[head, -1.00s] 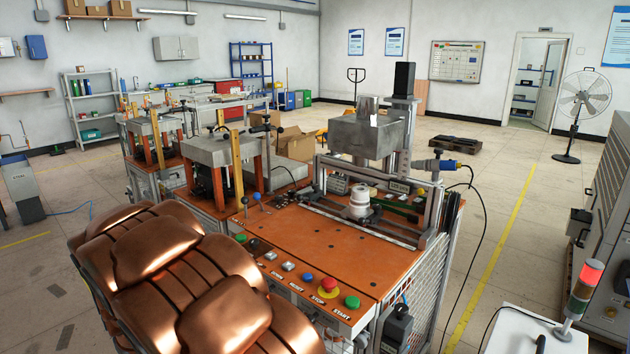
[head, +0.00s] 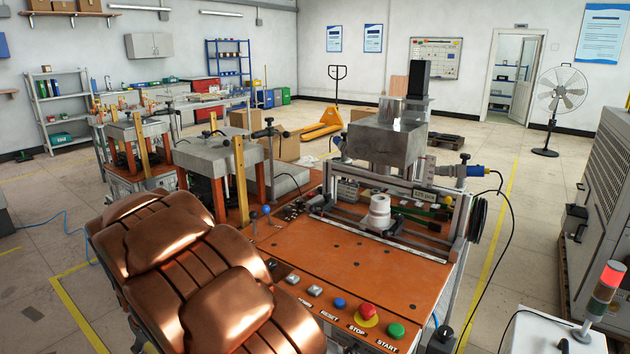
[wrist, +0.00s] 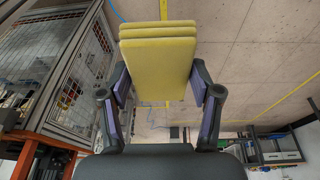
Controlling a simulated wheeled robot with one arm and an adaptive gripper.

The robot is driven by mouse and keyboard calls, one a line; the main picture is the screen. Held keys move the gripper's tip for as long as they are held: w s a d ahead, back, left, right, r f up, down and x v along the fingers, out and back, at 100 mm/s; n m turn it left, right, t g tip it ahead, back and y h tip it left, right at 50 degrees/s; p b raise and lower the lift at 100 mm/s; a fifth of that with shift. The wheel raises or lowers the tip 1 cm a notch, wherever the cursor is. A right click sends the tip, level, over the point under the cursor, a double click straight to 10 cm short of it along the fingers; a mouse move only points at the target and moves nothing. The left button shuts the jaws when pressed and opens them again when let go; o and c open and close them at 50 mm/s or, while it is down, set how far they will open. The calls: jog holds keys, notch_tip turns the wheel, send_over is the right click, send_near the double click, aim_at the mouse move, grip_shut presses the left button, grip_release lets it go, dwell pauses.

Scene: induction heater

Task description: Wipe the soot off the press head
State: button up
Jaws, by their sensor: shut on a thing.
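My gripper (wrist: 162,88) shows in the wrist view, shut on a yellow folded cloth or pad (wrist: 158,52). Its fingers press on the two sides, and the yellow layers stick out beyond them. The gripper is not visible in the head view. In the head view, the press head seems to be the grey metal block (head: 384,146) with a short cylinder on top, in front of a dark column (head: 419,82). It hangs over a white round fixture (head: 379,210) on the orange bench (head: 335,262). I cannot make out any clear soot on it.
The bench's front edge carries a red stop button (head: 368,312) and a green start button (head: 395,330). A signal lamp (head: 606,288) stands at the lower right. A second grey press block (head: 205,153) is to the left. The wrist view shows a mesh-sided frame (wrist: 75,75) left of the gripper.

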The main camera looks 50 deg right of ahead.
jog(key=w+d+r+n+g+h+p, duration=0.1)
jog(key=d+r, duration=0.3)
jog(key=d, duration=0.3)
jog(key=w+d+r+n+g+h, duration=0.1)
jog(key=d+r, duration=0.2)
jog(key=d, duration=0.3)
jog(key=n+t+h+p, duration=0.2)
jog(key=n+h+p, duration=0.3)
jog(key=n+h, duration=0.65)
send_near(351, 149)
jog(key=shift+m+t+h, duration=0.4)
jog(key=shift+m+h, duration=0.25)
jog(key=shift+w+d+f+p, duration=0.3)
jog(key=shift+d+f, duration=0.35)
jog(key=shift+d, duration=0.3)
jog(key=shift+w+d+f+p, duration=0.2)
jog(key=shift+w+d+f, duration=0.2)
jog(key=shift+d+f, duration=0.45)
jog(key=shift+d+r+p, duration=0.2)
jog(key=shift+d+p, duration=0.15)
jog(key=shift+d, duration=0.9)
